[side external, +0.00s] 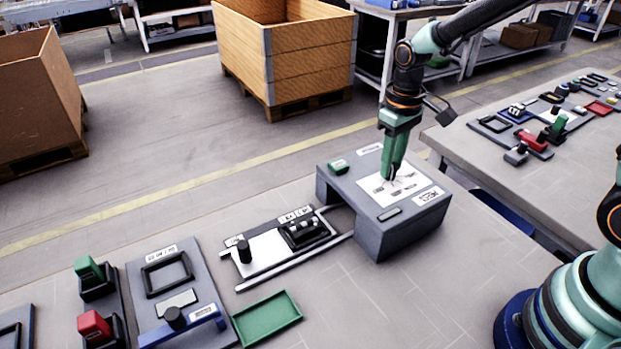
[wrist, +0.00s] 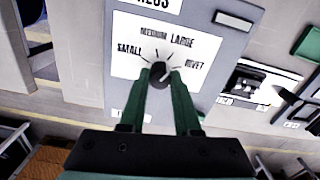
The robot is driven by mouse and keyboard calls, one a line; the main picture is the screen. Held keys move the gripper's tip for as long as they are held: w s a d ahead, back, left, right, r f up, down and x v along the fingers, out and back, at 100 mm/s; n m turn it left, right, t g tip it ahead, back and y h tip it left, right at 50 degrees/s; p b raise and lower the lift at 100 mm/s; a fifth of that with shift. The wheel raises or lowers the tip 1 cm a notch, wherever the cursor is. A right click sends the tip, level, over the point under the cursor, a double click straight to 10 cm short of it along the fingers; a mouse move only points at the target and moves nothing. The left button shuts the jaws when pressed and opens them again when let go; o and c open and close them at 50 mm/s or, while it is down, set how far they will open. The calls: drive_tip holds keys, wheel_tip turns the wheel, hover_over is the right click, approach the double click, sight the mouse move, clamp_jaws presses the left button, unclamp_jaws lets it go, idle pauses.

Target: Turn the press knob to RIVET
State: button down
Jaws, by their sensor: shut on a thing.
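The press (side external: 385,235) is a grey box on the table with a white dial plate on its top. In the wrist view the dial plate (wrist: 130,58) carries the words SMALL, MEDIUM, LARGE and RIVET around a dark round knob (wrist: 159,80). My gripper (wrist: 160,76) has its two green fingers on either side of the knob and is shut on it. In the side view my gripper (side external: 391,178) points down onto the dial plate and hides the knob. A light mark shows at the knob's right side, towards RIVET; its exact direction is hard to tell.
A green button (side external: 339,167) and a dark slot (side external: 390,214) are on the press top. A sliding carriage with a black fixture (side external: 304,231) lies on rails to the left. A green tray (side external: 267,318) lies in front. A second table (side external: 545,150) stands at right.

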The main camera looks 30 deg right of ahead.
drive_tip(key=m, duration=0.4)
drive_tip(key=shift+m, duration=1.7)
drive_tip(key=c, duration=0.6)
unclamp_jaws()
wheel_tip(320, 180, up, 12)
drive_tip(key=shift+r, duration=0.1)
